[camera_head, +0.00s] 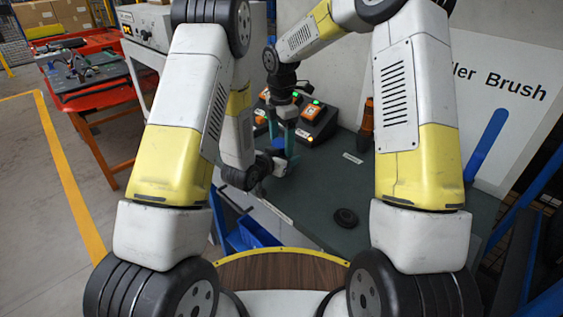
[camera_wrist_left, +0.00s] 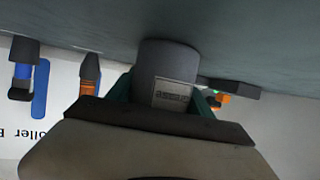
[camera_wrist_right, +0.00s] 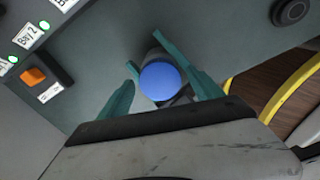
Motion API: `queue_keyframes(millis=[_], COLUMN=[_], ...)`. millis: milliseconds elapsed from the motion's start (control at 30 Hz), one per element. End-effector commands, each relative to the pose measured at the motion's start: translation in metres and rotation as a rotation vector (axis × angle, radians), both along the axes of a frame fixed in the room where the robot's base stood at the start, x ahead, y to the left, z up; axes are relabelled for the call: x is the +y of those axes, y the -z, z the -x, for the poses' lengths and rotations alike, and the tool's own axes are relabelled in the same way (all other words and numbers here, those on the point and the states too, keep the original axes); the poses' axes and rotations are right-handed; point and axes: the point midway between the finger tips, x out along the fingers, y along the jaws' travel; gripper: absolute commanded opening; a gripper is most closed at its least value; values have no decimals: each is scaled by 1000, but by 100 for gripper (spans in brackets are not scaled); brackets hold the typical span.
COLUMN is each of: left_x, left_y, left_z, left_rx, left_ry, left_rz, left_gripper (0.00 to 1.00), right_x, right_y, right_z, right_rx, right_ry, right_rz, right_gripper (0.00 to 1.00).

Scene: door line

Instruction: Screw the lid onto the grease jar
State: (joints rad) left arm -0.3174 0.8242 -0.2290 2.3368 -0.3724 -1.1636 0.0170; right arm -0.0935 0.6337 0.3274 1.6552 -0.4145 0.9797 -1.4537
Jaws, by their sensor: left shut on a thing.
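The grease jar (camera_wrist_left: 172,62) is a dark grey cylinder with a pale label, standing on the bench. My left gripper (camera_wrist_left: 160,92) is shut on its side. A round blue lid-like disc (camera_wrist_right: 162,82) is over the jar's top in the right wrist view; its blue side (camera_head: 279,143) shows in the head view. Whether it touches the rim is hidden. My right gripper (camera_wrist_right: 146,52) points down from above, its teal fingers spread on either side of the blue disc. They do not clearly press on it. In the head view the right gripper (camera_head: 287,135) stands above the left one.
A black round piece (camera_head: 346,217) lies on the bench (camera_head: 325,185), right of the jar. Button boxes (camera_head: 313,112) with orange switches and green lights stand behind the jar. An orange bottle (camera_head: 366,118) is at the back. A blue bin (camera_head: 250,233) sits below the bench's left edge.

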Motion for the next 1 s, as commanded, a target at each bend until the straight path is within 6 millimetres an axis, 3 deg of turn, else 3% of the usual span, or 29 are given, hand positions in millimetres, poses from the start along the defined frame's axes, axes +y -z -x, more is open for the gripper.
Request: queue_keyframes(millis=[267,600,933,1000], left_x=[0,0,0,0], left_y=[0,0,0,0], left_z=[0,0,0,0], left_rx=[-1,-1,-1,-1], left_ry=[1,0,0,0], left_rz=[1,1,1,1], left_gripper=[0,0,0,0], right_x=[0,0,0,0], right_y=[-1,-40,-45,-46], right_z=[0,-1,0,0], right_rx=[0,-3,0,1], right_ry=[-1,1,-1,0], right_rz=[0,-1,0,0], right_gripper=[75,75,75,63])
